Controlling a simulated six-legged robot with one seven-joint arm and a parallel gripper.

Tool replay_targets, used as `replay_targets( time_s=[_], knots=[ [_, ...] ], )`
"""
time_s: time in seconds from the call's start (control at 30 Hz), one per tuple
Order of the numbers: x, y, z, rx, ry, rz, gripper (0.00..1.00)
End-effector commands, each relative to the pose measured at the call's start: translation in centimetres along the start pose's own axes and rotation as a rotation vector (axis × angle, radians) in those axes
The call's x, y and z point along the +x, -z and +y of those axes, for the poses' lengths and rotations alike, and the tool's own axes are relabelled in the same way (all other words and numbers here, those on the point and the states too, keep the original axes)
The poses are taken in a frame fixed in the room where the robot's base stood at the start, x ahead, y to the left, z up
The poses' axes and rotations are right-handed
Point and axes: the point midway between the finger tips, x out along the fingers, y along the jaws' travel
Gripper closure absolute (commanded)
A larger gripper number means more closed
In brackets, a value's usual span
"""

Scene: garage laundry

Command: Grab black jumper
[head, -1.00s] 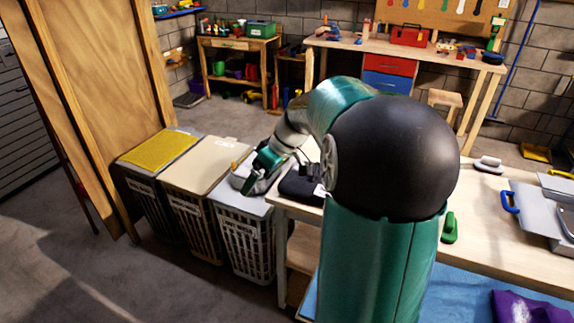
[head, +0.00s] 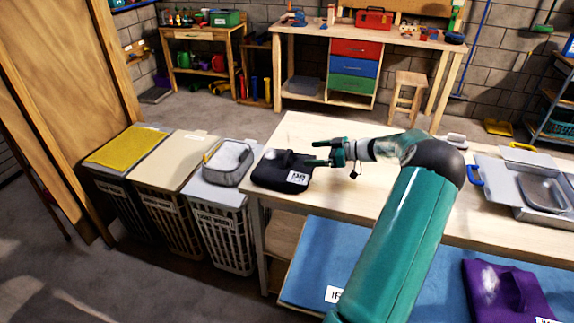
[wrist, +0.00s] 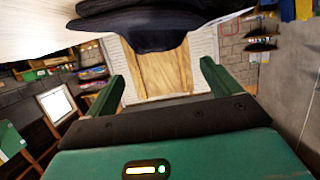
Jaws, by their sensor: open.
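The black jumper (head: 284,172) lies folded on the left end of the wooden table, with a white label on its front. My gripper (head: 318,152) is just to the right of the jumper, its fingers pointing left at it. The fingers are apart and nothing shows between them. In the wrist view my open gripper (wrist: 160,85) has the dark cloth of the jumper (wrist: 140,28) ahead at the top of the picture. Whether a fingertip touches the cloth I cannot tell.
Lidded laundry baskets (head: 225,230) stand left of the table (head: 345,196), with a grey bin (head: 228,162) on the nearest. A purple garment (head: 505,292) lies on a blue surface (head: 395,270) lower front. Grey trays (head: 525,185) sit at the table's right. The middle tabletop is mostly clear.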

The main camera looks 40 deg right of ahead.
Motion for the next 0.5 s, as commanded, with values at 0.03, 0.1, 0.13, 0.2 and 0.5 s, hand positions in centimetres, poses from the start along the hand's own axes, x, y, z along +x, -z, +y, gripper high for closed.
replay_targets(
  time_s=[0.03, 0.1, 0.13, 0.2, 0.5],
  knots=[
    [1.2, 0.0, -0.1, 0.001, 0.004, 0.001, 0.11],
    [2.6, 0.0, -0.1, 0.002, 0.005, 0.001, 0.11],
    [3.2, 0.0, -0.1, 0.002, 0.004, 0.000, 0.11],
    [4.3, 0.0, -0.1, 0.002, 0.004, -0.001, 0.11],
    [6.6, 0.1, 0.0, 0.002, 0.004, -0.001, 0.11]
  ],
)
